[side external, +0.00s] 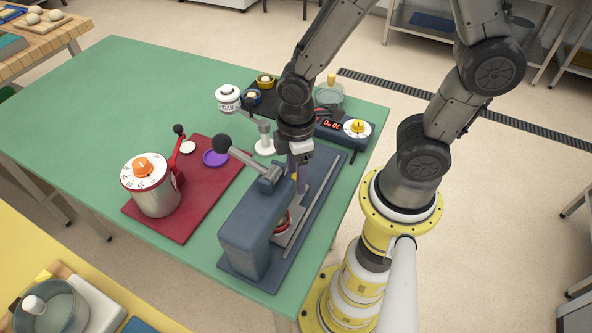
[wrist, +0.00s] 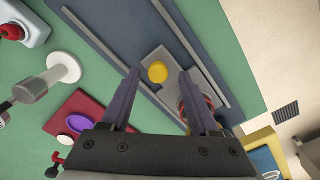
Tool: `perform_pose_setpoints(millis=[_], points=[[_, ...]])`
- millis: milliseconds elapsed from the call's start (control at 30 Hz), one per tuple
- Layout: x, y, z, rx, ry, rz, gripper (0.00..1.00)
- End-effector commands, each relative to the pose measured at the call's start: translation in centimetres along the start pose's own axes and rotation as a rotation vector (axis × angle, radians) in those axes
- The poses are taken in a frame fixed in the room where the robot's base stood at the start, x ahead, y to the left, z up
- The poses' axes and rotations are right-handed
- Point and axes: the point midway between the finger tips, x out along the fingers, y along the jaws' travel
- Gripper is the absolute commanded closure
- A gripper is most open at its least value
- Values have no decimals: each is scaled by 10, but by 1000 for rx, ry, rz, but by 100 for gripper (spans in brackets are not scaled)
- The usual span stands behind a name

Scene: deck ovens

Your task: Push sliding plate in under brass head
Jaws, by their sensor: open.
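The blue-grey press (side external: 246,232) stands on the near right of the green table, with a black-knobbed lever. Its base carries two grey rails. In the wrist view the grey sliding plate (wrist: 152,58) lies between these rails, with a round yellow knob (wrist: 158,72) on it. A red round piece (side external: 282,220) shows beside the press body, partly covered. My gripper (side external: 299,180) is open and points down over the base. In the wrist view its fingers (wrist: 160,76) appear on either side of the yellow knob; contact is unclear. The brass head is not clearly visible.
Left of the press is a red board (side external: 203,187) with a dial-topped pot (side external: 152,187) and a purple disc (side external: 215,158). Behind are a white-based stand (side external: 264,146), a control box with a red display (side external: 343,130) and a dark tray. The table's left part is clear.

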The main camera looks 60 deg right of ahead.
Motion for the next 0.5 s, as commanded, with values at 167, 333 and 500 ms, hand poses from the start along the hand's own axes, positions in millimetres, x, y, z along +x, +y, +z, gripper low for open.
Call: perform_pose_setpoints(millis=[167,333,500], points=[[-6,0,0,0,0,1,39],[-33,1,0,0,5,3,39],[-71,1,-2,0,8,5,39]])
